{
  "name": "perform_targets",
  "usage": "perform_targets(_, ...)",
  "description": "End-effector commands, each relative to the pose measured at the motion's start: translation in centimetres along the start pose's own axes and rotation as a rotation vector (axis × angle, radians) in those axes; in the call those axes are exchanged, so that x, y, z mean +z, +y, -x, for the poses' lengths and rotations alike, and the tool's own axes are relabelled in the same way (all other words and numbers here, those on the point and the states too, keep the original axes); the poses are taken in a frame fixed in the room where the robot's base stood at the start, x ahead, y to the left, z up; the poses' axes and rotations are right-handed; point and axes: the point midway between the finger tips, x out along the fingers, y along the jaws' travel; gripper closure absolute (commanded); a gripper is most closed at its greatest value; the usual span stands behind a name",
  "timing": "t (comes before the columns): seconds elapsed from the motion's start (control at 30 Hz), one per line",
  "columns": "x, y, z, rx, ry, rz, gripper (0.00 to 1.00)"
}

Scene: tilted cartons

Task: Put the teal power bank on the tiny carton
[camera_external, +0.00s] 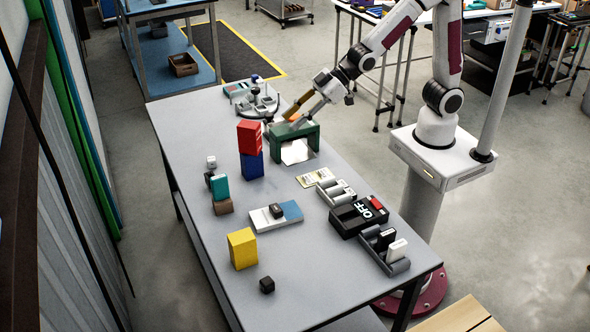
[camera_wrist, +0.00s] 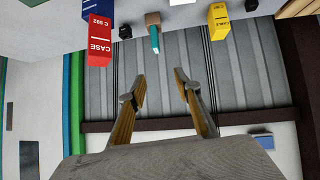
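The teal power bank (camera_external: 220,187) stands upright on a small brown carton (camera_external: 223,206), apparently the tiny carton, at the left of the table. The wrist view is inverted; there the teal power bank (camera_wrist: 154,39) shows below the brown carton (camera_wrist: 152,18), meaning above it in the room. The exact contact between them is too small to see. My gripper (camera_external: 292,119) is above the table beside the green stand, well right of and apart from the power bank. In the wrist view my gripper (camera_wrist: 160,80) is open, with nothing between its fingers.
A red carton (camera_external: 249,137) stands on a blue carton (camera_external: 251,165), between my gripper and the power bank. A green stand (camera_external: 308,134) is beneath my gripper. A yellow carton (camera_external: 242,248), black cube (camera_external: 267,285) and black OFF box (camera_external: 345,222) are nearer the front.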

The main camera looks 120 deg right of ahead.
Motion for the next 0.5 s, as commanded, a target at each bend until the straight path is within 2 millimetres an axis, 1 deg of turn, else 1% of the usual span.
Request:
perform_targets(0.03, 0.0, -0.2, 1.3, 0.000, -0.010, 0.000, 0.67)
perform_targets(0.17, 0.7, -0.6, 4.1, 0.001, -0.049, -0.003, 0.67)
perform_targets(0.37, 2.2, -1.4, 8.5, -0.004, -0.112, -0.006, 0.67)
perform_targets(0.5, 3.6, -1.9, 11.5, -0.010, -0.155, -0.007, 0.67)
